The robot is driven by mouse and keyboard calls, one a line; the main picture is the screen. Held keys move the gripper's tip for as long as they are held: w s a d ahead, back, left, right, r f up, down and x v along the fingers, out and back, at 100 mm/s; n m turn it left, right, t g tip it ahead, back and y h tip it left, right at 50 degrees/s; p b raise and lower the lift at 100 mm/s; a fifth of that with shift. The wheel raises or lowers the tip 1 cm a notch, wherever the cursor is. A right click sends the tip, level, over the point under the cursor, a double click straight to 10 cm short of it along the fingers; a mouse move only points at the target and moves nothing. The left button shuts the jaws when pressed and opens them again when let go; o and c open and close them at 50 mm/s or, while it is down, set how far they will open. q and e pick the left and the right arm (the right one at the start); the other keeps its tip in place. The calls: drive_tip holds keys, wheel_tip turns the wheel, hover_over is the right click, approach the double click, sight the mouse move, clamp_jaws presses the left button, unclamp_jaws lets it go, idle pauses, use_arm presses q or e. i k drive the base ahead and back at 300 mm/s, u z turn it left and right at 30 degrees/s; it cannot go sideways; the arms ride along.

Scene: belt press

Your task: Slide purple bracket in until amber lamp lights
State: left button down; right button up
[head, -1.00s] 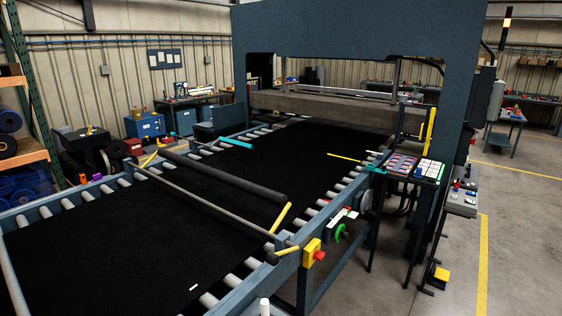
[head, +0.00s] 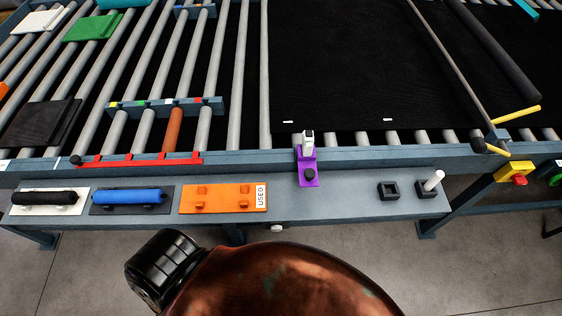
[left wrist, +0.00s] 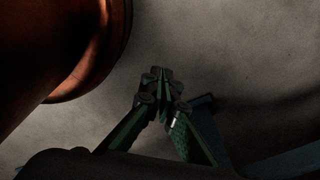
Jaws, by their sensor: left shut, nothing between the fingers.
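The purple bracket (head: 308,179) is at the conveyor's front rail in the head view. It has a black knob on its lower plate and a small white device with a dark face on its upper end. My left gripper (left wrist: 160,76) is shut and empty in the left wrist view, above the grey floor, with no bracket near it there. Neither gripper shows in the head view. No lit amber lamp can be made out in the frames of now.
A grey shelf (head: 350,203) runs along the rail, with an orange plate (head: 224,198) marked USED, a blue roller (head: 128,197), a black roller (head: 44,198) and two small black sockets on it. A black belt (head: 350,70) and bare rollers lie behind. A yellow stop box (head: 515,172) is at right.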

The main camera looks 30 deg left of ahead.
sight(308, 173)
drive_tip(key=u, duration=0.1)
drive_tip(key=k, duration=0.35)
drive_tip(key=u, duration=0.75)
drive_tip(key=i, duration=0.45)
drive_tip(key=z, duration=0.25)
